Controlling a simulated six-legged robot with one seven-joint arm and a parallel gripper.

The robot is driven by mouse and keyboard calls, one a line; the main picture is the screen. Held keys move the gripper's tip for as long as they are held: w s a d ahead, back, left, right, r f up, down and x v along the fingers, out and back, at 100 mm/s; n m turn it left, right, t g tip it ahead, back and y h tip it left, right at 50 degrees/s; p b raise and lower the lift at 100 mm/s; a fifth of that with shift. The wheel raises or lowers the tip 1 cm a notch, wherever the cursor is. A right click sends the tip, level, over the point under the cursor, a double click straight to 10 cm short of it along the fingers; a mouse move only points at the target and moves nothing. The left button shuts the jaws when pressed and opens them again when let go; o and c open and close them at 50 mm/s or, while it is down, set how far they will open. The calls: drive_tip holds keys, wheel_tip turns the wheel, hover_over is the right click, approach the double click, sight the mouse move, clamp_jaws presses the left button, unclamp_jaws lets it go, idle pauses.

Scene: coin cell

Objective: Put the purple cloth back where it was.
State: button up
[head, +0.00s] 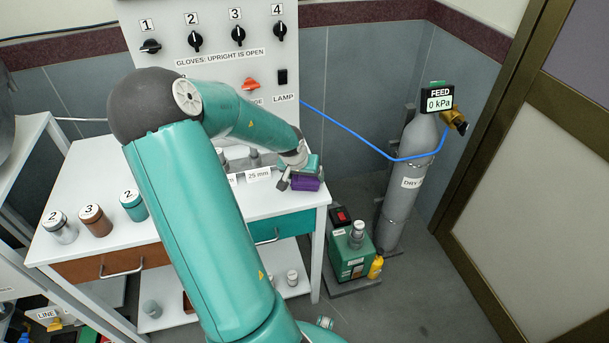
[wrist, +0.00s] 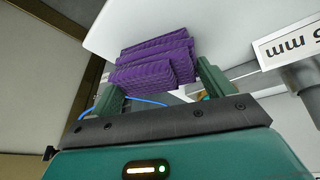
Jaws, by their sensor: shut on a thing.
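The purple cloth (head: 306,184) is a folded, ribbed bundle at the right end of the white bench top. In the wrist view the cloth (wrist: 150,62) shows as several stacked folds between the two green fingers. My gripper (head: 296,180) is shut on it, as the wrist view of my gripper (wrist: 162,88) also shows. The cloth is at the bench surface or just above it; I cannot tell whether it touches. Part of the cloth is hidden behind my gripper in the head view.
A "25 mm" label (head: 258,174) stands left of the cloth on the bench (head: 262,207). Numbered canisters (head: 95,220) stand at the bench's left. A panel with knobs (head: 215,48) rises behind. A grey gas cylinder (head: 410,185), a blue hose (head: 350,133) and a green pump (head: 350,258) are to the right.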

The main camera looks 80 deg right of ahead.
drive_tip(key=o, duration=1)
drive_tip(key=v, duration=1.2)
drive_tip(key=w+a+r+n+t+y, duration=0.2)
drive_tip(key=w+a+n+t, duration=0.15)
drive_tip(key=w+a, duration=0.75)
drive_tip(key=w+a+r+n+t+y, duration=0.2)
drive_tip(key=w+a+n, duration=0.3)
drive_tip(key=w+a, duration=0.6)
drive_tip(key=s+a+r+n, duration=0.2)
drive_tip(key=a+r+n, duration=0.1)
drive_tip(key=a, duration=0.6)
drive_tip(key=s+a+r+n+t, duration=0.1)
drive_tip(key=s+a+r+n, duration=0.1)
drive_tip(key=a, duration=0.7)
drive_tip(key=s+a+r+n, duration=0.2)
drive_tip(key=a+r+n, duration=0.2)
drive_tip(key=a, duration=0.4)
drive_tip(key=shift+s+a+r+y, duration=0.2)
drive_tip(key=shift+s+a+y, duration=0.1)
drive_tip(key=shift+a, duration=0.1)
